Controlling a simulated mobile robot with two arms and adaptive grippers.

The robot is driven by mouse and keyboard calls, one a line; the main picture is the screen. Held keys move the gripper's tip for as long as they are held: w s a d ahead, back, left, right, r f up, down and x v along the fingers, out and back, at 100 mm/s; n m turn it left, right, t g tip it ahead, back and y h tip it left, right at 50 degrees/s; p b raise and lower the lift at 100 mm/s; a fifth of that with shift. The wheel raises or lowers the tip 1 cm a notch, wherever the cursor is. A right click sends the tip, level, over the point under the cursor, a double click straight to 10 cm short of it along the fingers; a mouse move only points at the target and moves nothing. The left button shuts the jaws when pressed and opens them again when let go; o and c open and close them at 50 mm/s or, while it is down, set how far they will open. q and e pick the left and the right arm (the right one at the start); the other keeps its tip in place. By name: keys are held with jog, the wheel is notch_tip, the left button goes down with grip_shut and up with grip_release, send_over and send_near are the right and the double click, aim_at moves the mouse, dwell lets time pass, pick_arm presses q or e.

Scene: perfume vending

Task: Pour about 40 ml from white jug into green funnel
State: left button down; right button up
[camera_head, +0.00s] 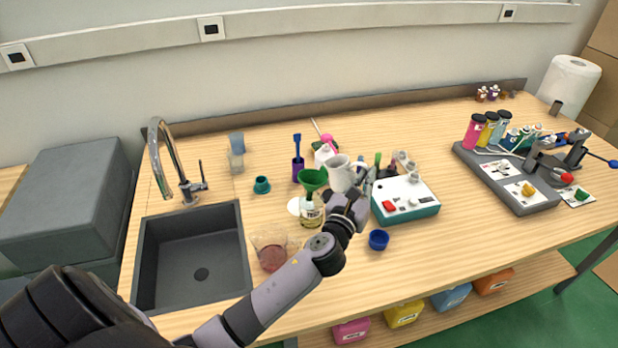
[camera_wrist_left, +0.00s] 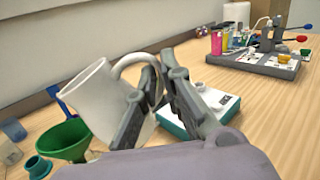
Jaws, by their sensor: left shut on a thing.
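The white jug (camera_head: 341,174) is held above the table, just right of the green funnel (camera_head: 312,178). My left gripper (camera_head: 359,183) is shut on the jug's handle, which shows between the fingers in the left wrist view (camera_wrist_left: 158,88). The jug body (camera_wrist_left: 92,108) looks near upright in the head view; any small tilt is hard to tell. No stream of liquid shows, and the inside of the jug is hidden. The funnel, also in the left wrist view (camera_wrist_left: 62,140), sits in a labelled bottle (camera_head: 311,212). My right gripper is out of view.
A white and teal device (camera_head: 405,205) stands right of the jug, with a blue cup (camera_head: 378,240) in front. A beaker of reddish liquid (camera_head: 271,255) stands near the sink (camera_head: 192,262). A teal cup (camera_head: 262,185) and purple holder (camera_head: 298,170) are left of the funnel.

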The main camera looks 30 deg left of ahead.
pick_arm(q)
notch_tip(320, 180, down, 8)
jog(key=d+m+b, duration=0.2)
jog(key=m, duration=0.2)
jog(key=shift+w+d+f+b, duration=0.25)
jog(key=shift+w+b, duration=0.05)
jog(key=shift+w, duration=0.1)
dwell(0.7)
dwell(2.0)
